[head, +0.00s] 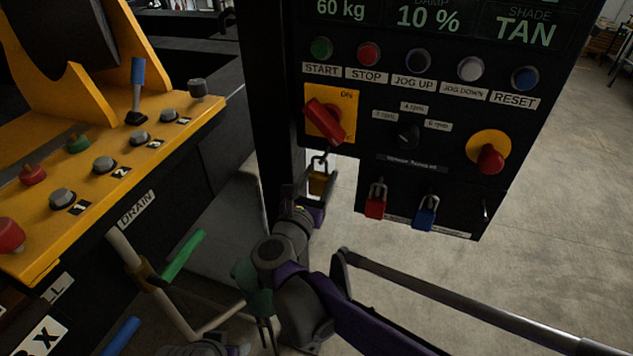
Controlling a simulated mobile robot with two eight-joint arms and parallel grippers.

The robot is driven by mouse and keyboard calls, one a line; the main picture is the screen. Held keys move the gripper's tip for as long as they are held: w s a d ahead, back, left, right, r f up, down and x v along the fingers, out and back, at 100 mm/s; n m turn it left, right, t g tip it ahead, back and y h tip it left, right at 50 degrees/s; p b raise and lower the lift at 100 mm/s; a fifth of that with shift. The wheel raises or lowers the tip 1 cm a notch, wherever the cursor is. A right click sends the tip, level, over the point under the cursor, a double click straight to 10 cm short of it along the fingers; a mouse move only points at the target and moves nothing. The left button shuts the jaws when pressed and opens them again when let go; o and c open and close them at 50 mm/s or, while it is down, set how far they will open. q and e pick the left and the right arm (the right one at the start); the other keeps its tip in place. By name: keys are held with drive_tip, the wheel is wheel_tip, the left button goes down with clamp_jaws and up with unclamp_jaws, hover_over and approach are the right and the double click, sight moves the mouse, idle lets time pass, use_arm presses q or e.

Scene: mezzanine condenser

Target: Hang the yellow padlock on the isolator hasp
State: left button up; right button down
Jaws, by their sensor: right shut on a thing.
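The yellow padlock (318,183) is upright just below the isolator, at the left edge of the black control panel. My right gripper (308,194) is shut on it from below and partly hides its body. The isolator has a red handle (325,118) on a yellow plate marked ON, and the handle is turned diagonally. The hasp lies at or under the handle's lower end and is too small and dark to make out. The padlock's shackle (320,160) is close below the handle; I cannot tell whether it passes through the hasp. My left gripper is not identifiable.
A red padlock (375,205) and a blue padlock (426,215) hang on the panel's lower part. A red stop button (490,157) sits to the right. A yellow console (110,165) with buttons and a lever stands at left. Open floor lies at right.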

drive_tip(key=shift+x, duration=1.1)
drive_tip(key=shift+w+d+f+b, duration=0.2)
drive_tip(key=shift+w+f+b, duration=0.1)
drive_tip(key=shift+w+f, duration=0.3)
drive_tip(key=shift+c, duration=0.8)
unclamp_jaws()
